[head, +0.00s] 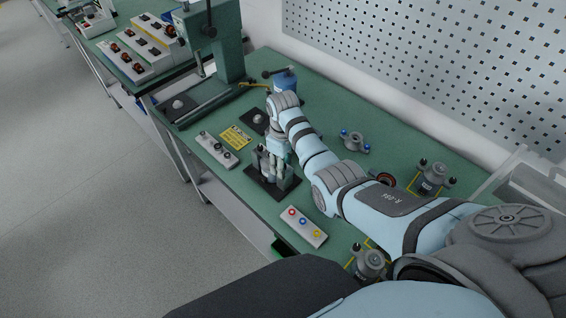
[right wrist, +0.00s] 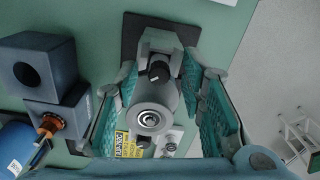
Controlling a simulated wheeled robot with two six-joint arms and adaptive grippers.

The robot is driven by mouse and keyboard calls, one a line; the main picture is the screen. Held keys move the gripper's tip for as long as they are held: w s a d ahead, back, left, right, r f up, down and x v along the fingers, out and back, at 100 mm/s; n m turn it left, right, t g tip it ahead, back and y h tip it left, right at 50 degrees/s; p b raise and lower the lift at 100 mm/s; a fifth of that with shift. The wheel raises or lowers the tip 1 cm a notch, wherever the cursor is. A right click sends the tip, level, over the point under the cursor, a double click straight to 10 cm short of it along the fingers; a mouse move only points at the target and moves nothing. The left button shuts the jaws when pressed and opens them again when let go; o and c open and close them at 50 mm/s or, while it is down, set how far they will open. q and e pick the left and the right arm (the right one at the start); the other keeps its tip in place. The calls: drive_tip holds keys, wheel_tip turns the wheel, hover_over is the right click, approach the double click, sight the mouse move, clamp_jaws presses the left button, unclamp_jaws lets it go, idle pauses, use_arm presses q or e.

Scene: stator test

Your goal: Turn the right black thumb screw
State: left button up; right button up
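A grey metal unit (right wrist: 150,105) stands on a black base plate (head: 262,187). In the right wrist view, it carries a black thumb screw (right wrist: 158,71) on its upper end, and a second dark knob (right wrist: 143,142) shows at the lower end. By the layout, the upper one is the right-hand screw in the head view. My right gripper (head: 268,166) points down over this unit. In the right wrist view its two teal-padded fingers (right wrist: 160,80) stand apart on either side of the screw, with gaps visible. In the head view the gripper largely hides the unit. My left gripper is out of view.
A box with coloured buttons (head: 303,227), a grey switch box (head: 216,149) and a yellow label (head: 235,137) lie nearby. Units with black knobs (head: 432,178) and blue knobs (head: 354,142) stand right. A green press (head: 215,50) and blue can (head: 285,80) stand behind.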

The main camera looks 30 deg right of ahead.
wheel_tip(320, 180, up, 8)
drive_tip(key=shift+f, duration=0.2)
idle(0.5)
